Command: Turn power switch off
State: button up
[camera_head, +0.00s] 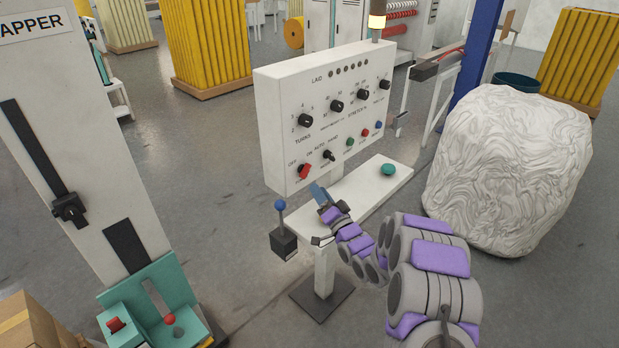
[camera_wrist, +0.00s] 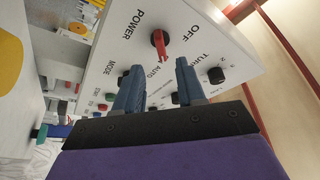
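The power switch is a red rotary knob (camera_head: 304,171) at the lower left of the white control panel (camera_head: 275,120), beside the OFF label. It also shows in the wrist view as a red handle on a dark base (camera_wrist: 159,42), between the POWER and OFF labels. My gripper (camera_head: 319,191) is just below and in front of the switch in the head view. In the wrist view my gripper (camera_wrist: 158,66) has two blue fingers spread apart with nothing between them. The switch appears beyond the fingertips, roughly centred between them. Contact is not visible.
A white shelf (camera_head: 365,190) with a green button (camera_head: 388,169) juts out below the panel. A blue-tipped lever (camera_head: 280,206) stands at its left. A large wrapped bundle (camera_head: 500,170) is at right.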

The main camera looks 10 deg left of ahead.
aim_at(307, 175)
jog(key=b+x, duration=0.1)
jog(key=x, duration=0.4)
jog(key=shift+w+a, duration=0.3)
jog(key=shift+x, duration=1.2)
jog(key=shift+d+r, duration=0.1)
jog(key=shift+d, duration=0.1)
jog(key=c, duration=0.7)
